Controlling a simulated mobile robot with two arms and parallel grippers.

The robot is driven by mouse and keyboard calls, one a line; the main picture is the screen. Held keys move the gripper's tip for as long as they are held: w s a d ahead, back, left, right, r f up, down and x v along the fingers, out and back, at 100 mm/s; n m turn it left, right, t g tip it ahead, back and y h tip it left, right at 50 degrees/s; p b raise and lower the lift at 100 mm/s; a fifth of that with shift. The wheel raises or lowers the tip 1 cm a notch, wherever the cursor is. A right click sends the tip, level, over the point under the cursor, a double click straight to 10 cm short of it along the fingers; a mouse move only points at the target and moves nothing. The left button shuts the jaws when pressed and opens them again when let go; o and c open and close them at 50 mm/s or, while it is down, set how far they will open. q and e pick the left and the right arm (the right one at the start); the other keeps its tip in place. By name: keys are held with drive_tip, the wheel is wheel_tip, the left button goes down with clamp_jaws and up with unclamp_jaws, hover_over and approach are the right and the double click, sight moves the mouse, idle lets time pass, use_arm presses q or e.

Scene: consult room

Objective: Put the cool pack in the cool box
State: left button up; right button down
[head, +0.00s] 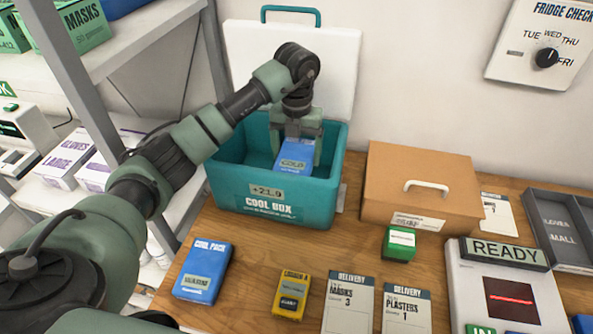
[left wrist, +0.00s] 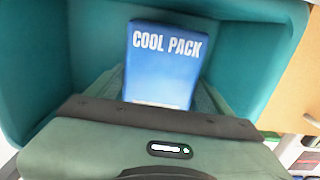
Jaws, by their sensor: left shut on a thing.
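The cool box (head: 235,195) is a teal open box on the table, with its white lid standing up behind it. My left gripper (head: 298,143) reaches down into the box and is shut on a blue cool pack (head: 290,163), whose label seems to read "COLD". In the left wrist view this cool pack (left wrist: 165,65) is between the box's teal walls. I cannot tell whether it touches the box floor. A second blue cool pack (head: 203,270), labelled "WARM", lies on the table in front of the box. My right gripper is not in view.
A brown carton (head: 425,180) with a white handle stands right of the box. A yellow box (head: 291,295), a small green box (head: 399,242) and delivery cards (head: 348,306) lie in front. A white device with a "READY" sign (head: 503,252) stands at the right. Shelves are at the left.

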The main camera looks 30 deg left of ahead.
sight(296, 153)
use_arm(q)
wheel_tip(296, 153, down, 3)
drive_tip(key=shift+f+p, duration=0.15)
drive_tip(key=shift+p, duration=0.15)
wheel_tip(296, 153, down, 3)
drive_tip(key=shift+f+p, duration=0.1)
drive_tip(key=shift+p, duration=0.35)
drive_tip(key=shift+f, duration=0.55)
